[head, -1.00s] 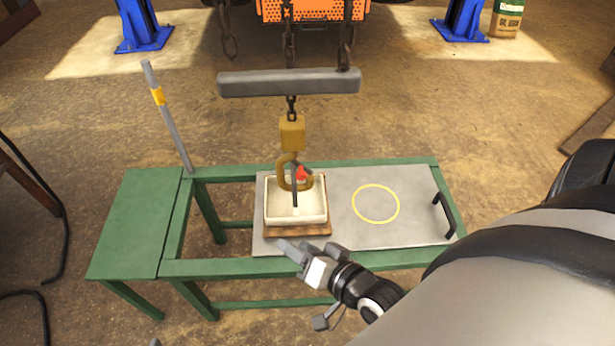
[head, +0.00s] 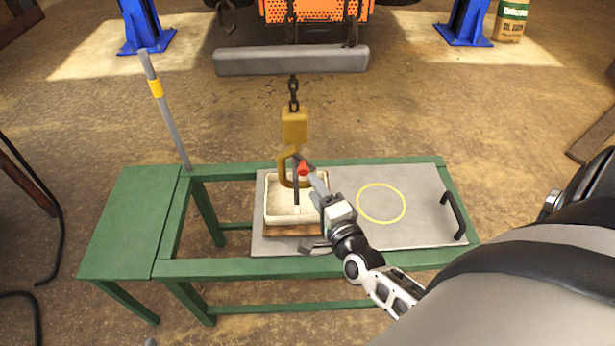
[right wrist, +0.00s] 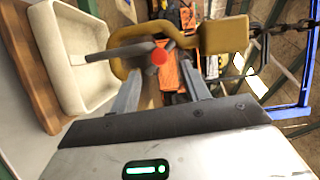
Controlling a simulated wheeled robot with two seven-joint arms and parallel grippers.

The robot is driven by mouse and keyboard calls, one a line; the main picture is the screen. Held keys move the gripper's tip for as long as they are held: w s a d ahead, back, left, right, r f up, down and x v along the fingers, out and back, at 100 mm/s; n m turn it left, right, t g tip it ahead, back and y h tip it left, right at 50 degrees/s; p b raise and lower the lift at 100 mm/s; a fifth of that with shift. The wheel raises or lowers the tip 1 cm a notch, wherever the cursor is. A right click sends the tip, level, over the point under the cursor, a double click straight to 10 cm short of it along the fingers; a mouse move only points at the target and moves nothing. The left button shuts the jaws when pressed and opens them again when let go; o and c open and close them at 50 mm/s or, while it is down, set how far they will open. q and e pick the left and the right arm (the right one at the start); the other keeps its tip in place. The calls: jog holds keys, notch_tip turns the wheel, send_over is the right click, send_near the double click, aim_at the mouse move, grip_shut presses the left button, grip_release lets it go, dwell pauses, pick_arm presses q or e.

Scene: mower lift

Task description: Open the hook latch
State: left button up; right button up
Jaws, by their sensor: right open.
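A yellow-brown hook (head: 284,172) hangs under a block of the same colour (head: 294,126). Its latch has a red tip (head: 304,169), which also shows in the right wrist view (right wrist: 159,57). A grey bar (head: 297,197) runs down from the hook's mouth to a cream tray (head: 270,211) on a wooden base. My right gripper (head: 310,178) is beside the hook at the red tip. In the right wrist view its open fingers (right wrist: 158,75) stand on either side of the tip; whether they touch it is unclear. My left gripper is not in view.
The hook hangs by a chain (head: 293,93) from a grey beam (head: 290,60). Below is a green bench (head: 125,225) with a grey plate (head: 345,185), a yellow ring (head: 381,203) and a black handle (head: 453,216). A grey lever (head: 165,110) stands at left.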

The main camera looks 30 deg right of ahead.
aim_at(304, 173)
jog(key=w, duration=0.5)
jog(key=shift+d+f, duration=0.1)
jog(key=shift+d, duration=0.3)
grip_shut()
